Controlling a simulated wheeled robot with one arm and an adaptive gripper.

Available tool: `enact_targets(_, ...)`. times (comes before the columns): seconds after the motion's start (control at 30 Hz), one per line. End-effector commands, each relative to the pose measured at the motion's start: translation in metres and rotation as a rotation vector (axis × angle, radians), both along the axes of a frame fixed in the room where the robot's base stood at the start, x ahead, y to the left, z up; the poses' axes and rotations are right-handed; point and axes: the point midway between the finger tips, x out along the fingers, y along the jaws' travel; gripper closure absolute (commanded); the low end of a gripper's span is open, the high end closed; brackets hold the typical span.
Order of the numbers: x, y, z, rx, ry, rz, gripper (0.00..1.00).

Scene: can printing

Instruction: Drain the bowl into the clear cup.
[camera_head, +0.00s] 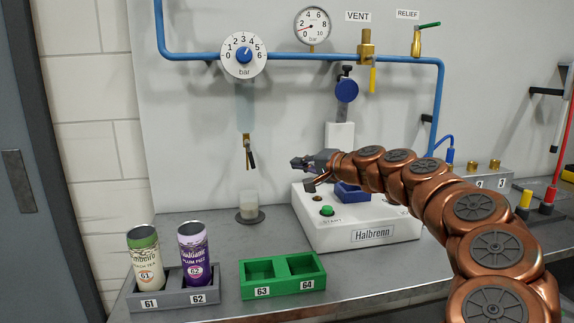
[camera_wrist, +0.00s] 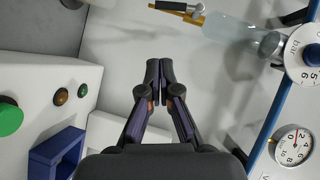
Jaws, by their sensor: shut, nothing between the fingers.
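The clear bowl (camera_head: 245,105) hangs under the pressure dial, with a brass tap (camera_head: 247,140) at its lower end. In the wrist view the bowl (camera_wrist: 232,30) lies at upper right, and the tap (camera_wrist: 190,12) with its dark lever is at the top edge. The clear cup (camera_head: 249,205) stands upright on a dark disc below the tap; some pale content seems to be in it. My gripper (camera_head: 294,163) is right of the tap and apart from it, above the white machine. In the wrist view my gripper (camera_wrist: 160,72) is shut with nothing between its fingertips.
The white Halbrenn machine (camera_head: 365,234) stands below my arm. A grey holder (camera_head: 172,298) with two cans and an empty green holder (camera_head: 284,287) stand at the front. Blue pipe (camera_head: 195,56), pressure dial (camera_head: 244,55) and gauge (camera_head: 312,26) are on the wall.

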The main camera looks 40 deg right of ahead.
Motion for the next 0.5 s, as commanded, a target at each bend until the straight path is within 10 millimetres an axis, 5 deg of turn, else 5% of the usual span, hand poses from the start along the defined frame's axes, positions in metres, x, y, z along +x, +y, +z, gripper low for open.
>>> enact_targets(0.27,0.000,-0.004,0.004,0.103,-0.066,-0.002,1.00)
enact_targets(0.5,0.029,-0.002,0.001,0.104,-0.062,0.003,1.00)
